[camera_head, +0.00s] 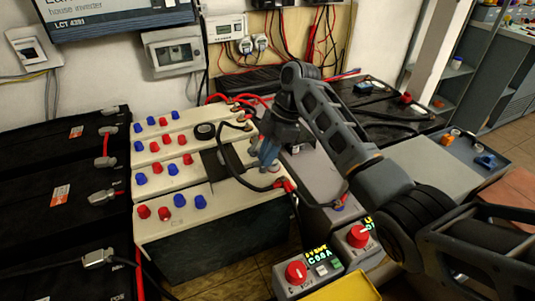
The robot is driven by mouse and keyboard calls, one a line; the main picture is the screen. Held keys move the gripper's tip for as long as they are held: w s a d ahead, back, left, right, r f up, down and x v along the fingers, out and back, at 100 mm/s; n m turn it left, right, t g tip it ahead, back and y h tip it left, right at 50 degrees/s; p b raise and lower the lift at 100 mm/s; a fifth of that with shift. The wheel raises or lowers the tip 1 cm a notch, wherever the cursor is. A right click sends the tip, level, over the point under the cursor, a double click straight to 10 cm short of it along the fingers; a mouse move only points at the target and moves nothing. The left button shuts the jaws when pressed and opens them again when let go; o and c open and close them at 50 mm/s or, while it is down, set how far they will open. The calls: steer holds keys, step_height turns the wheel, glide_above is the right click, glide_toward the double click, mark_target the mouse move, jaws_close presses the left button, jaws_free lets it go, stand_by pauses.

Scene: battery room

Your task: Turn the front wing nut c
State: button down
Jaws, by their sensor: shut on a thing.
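My gripper (264,157) reaches down from the upper right over the front white-topped battery (215,205). It is shut on a small part at that battery's right end, where the front wing nut sits. The fingers and wrist hide most of the nut, so its wing angle cannot be told. A black cable (240,180) curves past just left of and below the fingers to a red terminal piece (288,184) at the right.
Red and blue caps stand in rows on the white batteries. Black batteries (65,200) fill the left side. Control boxes with red knobs (296,271) stand in front, beside a yellow object (345,287). A grey battery (435,157) lies at the right.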

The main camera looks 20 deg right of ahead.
mark_target(277, 160)
steer(key=c, duration=1.2)
jaws_free()
steer(key=shift+o, duration=0.2)
steer(key=v, duration=0.8)
steer(key=shift+f, duration=0.1)
